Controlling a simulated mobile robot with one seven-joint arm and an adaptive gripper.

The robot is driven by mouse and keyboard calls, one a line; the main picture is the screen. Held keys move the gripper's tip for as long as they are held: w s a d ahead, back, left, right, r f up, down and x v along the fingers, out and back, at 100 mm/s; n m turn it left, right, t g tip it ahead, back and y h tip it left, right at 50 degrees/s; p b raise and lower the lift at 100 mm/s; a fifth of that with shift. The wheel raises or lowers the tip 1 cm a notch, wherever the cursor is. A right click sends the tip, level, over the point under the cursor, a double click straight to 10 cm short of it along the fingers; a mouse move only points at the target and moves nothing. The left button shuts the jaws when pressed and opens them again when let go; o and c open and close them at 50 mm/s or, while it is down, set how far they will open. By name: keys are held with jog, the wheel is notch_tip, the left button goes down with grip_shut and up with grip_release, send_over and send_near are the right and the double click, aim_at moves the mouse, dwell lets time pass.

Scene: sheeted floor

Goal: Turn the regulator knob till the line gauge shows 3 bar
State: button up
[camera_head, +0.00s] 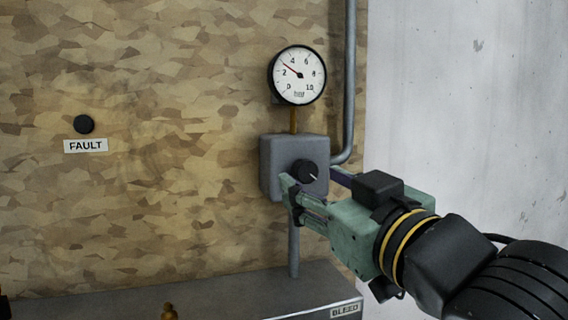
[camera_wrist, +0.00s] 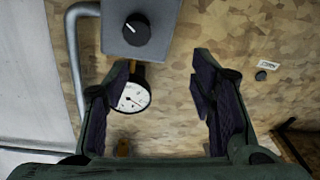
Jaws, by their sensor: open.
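The round line gauge (camera_head: 298,88) has a white face marked 0 to 10 bar. Its red needle points between 2 and 4, at about 3. It also shows upside down in the wrist view (camera_wrist: 131,98). The black regulator knob (camera_head: 304,172) with a white pointer line sits on a grey regulator box (camera_head: 272,165) below the gauge. In the wrist view the knob (camera_wrist: 136,30) is at the top, beyond the fingertips and nearer the left one. My gripper (camera_head: 314,180) is open and empty, with its spread fingers in the wrist view (camera_wrist: 163,66) apart from the knob.
A grey pipe (camera_head: 349,80) runs down right of the gauge and bends to the box. A FAULT label (camera_head: 86,146) sits under a black round fitting (camera_head: 84,124). A grey ledge (camera_head: 230,295) with a BLEED label (camera_head: 345,310) and a brass fitting (camera_head: 169,312) lies below.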

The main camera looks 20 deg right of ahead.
aim_at(309, 174)
jog(key=shift+m+g+h, duration=0.4)
jog(key=shift+m+h, duration=0.1)
jog(key=shift+h, duration=0.3)
jog(key=w+p, duration=0.1)
jog(key=w, duration=0.2)
jog(key=w+d+p, duration=0.1)
jog(key=w, duration=0.2)
jog(key=w+d+p, duration=0.1)
jog(key=w, duration=0.2)
jog(key=shift+f, duration=0.3)
jog(key=shift+c, duration=0.3)
